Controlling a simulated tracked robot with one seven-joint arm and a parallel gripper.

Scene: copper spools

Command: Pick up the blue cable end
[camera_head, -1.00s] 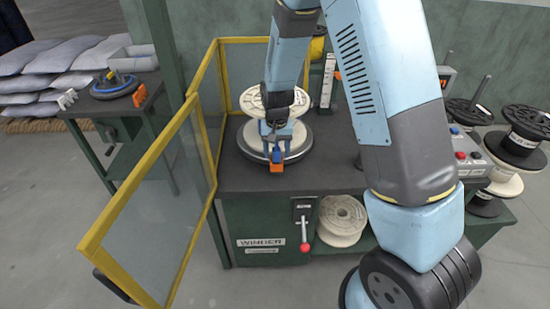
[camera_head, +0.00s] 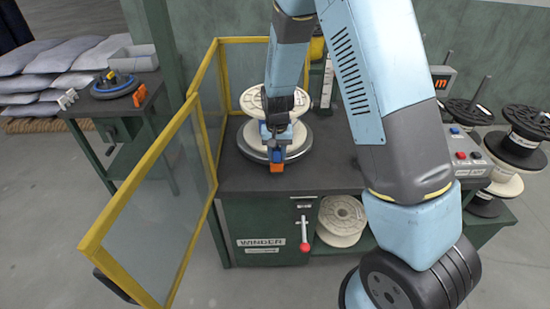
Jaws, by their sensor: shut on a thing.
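My gripper (camera_head: 277,146) reaches down in front of the pale spool on the winder and is shut. A small blue piece (camera_head: 277,156), which looks like the blue cable end, sits at its tip, with an orange block (camera_head: 277,168) just below. The blue piece is small and partly covered, so its exact hold is hard to see. The pale spool (camera_head: 252,101) stands on a round grey turntable (camera_head: 252,153), partly behind my wrist. A blue coil (camera_head: 117,88) lies on the side table at the left.
An open yellow-framed guard (camera_head: 150,190) stands left of the winder bench (camera_head: 235,180). A control box (camera_head: 468,158) and black spools (camera_head: 522,138) are at the right. A pale spool (camera_head: 341,220) lies on the lower shelf. The bench front right of the turntable is clear.

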